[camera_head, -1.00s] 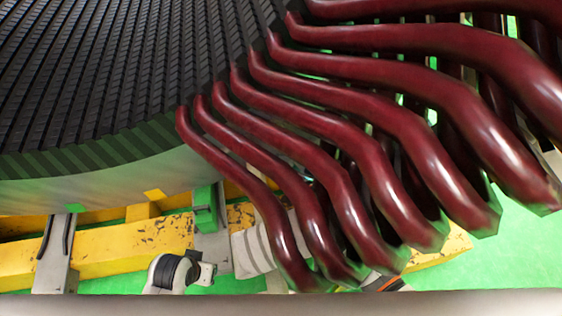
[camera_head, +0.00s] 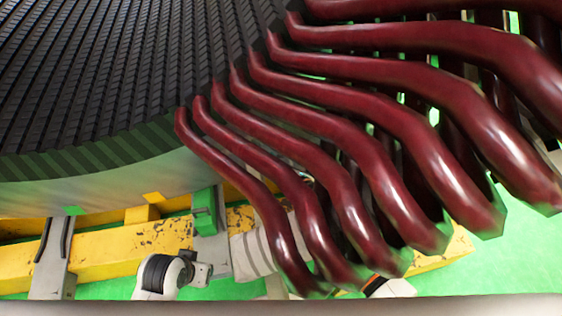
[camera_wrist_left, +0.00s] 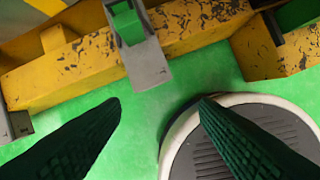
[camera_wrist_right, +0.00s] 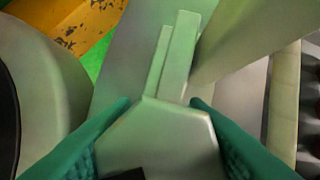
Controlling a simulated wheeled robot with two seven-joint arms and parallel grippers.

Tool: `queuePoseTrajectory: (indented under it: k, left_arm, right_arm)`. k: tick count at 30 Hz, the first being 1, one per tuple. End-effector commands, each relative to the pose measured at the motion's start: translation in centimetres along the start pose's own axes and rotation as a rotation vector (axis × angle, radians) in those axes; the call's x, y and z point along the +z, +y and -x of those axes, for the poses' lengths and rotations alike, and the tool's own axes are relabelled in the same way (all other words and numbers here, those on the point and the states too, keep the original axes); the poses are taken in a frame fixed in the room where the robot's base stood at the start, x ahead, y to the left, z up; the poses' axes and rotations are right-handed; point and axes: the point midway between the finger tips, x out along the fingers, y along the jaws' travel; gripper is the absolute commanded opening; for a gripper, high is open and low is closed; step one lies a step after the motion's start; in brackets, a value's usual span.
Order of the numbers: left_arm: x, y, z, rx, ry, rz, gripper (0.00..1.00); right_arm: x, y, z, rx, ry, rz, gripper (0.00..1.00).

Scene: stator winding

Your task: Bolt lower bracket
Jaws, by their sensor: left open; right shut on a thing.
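A grey bracket (camera_head: 50,262) crosses the yellow beam at lower left in the head view. A second grey bracket with a green block (camera_head: 205,212) stands on the beam to its right. In the left wrist view a grey bracket (camera_wrist_left: 146,62) with a green block projects over the green floor. My left gripper (camera_wrist_left: 158,102) is open and empty, its dark green fingers apart below that bracket. My right gripper (camera_wrist_right: 160,102) is shut on a pale grey angular part (camera_wrist_right: 165,140), which I cannot identify surely. Neither gripper's fingers show in the head view.
The ribbed dark stator core (camera_head: 110,80) and curved dark red winding bars (camera_head: 345,190) fill much of the head view. The chipped yellow beam (camera_head: 120,248) runs below the core. Green floor (camera_head: 520,260) is open at lower right.

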Motion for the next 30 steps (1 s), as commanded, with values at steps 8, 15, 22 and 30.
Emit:
queuePoseTrajectory:
  k: [8,15,22,30]
  left_arm:
    - [0.2,0.0,1.2,0.000,-0.009,0.000,0.55]
    - [0.4,0.1,4.1,0.003,-0.023,0.002,0.55]
    - [0.4,0.2,4.6,0.004,-0.023,0.003,0.55]
    - [0.4,0.2,4.5,0.004,-0.023,0.003,0.55]
  right_arm:
    - [0.1,0.0,0.0,-0.095,-0.001,-0.225,0.18]
    - [0.1,-0.1,0.0,-0.174,-0.001,-0.419,0.18]
    - [0.0,-0.3,0.1,-0.184,-0.002,-0.447,0.18]
    - [0.0,-0.3,0.1,-0.183,-0.002,-0.445,0.62]
